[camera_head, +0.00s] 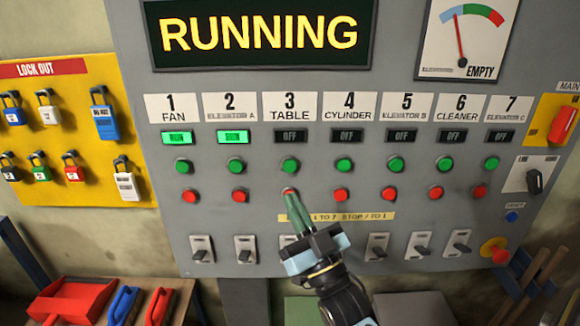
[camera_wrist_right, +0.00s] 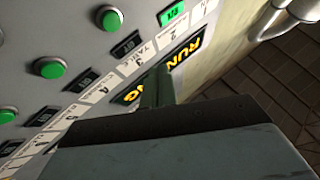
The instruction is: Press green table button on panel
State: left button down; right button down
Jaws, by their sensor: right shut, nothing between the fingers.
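The green table button (camera_head: 290,165) is in column 3, under the label "3 TABLE" (camera_head: 290,107) and a dark OFF display (camera_head: 290,137). In the right wrist view the green table button (camera_wrist_right: 110,19) shows near the top. My right gripper (camera_head: 291,196) is shut and empty. Its fingertips point up at the panel (camera_head: 400,260), just below the green table button and over the red button (camera_head: 287,191) of the same column, which they partly cover. I cannot tell whether they touch the panel. My left gripper is not in view.
Other green buttons stand close on both sides, such as elevator A's (camera_head: 236,164) and cylinder's (camera_head: 344,165). Fan and elevator A displays read RUN. Toggle switches (camera_head: 202,250) line the panel's lower part. A yellow lockout board (camera_head: 70,180) hangs left, and a red emergency knob (camera_head: 496,252) sits lower right.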

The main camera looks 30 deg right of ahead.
jog(key=b, duration=0.2)
send_near(286, 162)
notch_tip(286, 162, up, 3)
jog(key=w+a, duration=0.2)
jog(key=w, duration=0.1)
jog(key=shift+w+d+r, duration=0.3)
jog(key=shift+w+d, duration=0.05)
jog(key=shift+d, duration=0.25)
jog(key=shift+w, duration=0.1)
dwell(1.3)
jog(key=shift+w+d, duration=0.2)
jog(key=shift+w, duration=0.05)
jog(key=shift+w+d, duration=0.25)
jog(key=shift+w, duration=0.15)
dwell(0.7)
dwell(0.4)
jog(key=shift+s+a, duration=0.5)
jog(key=shift+s, duration=0.25)
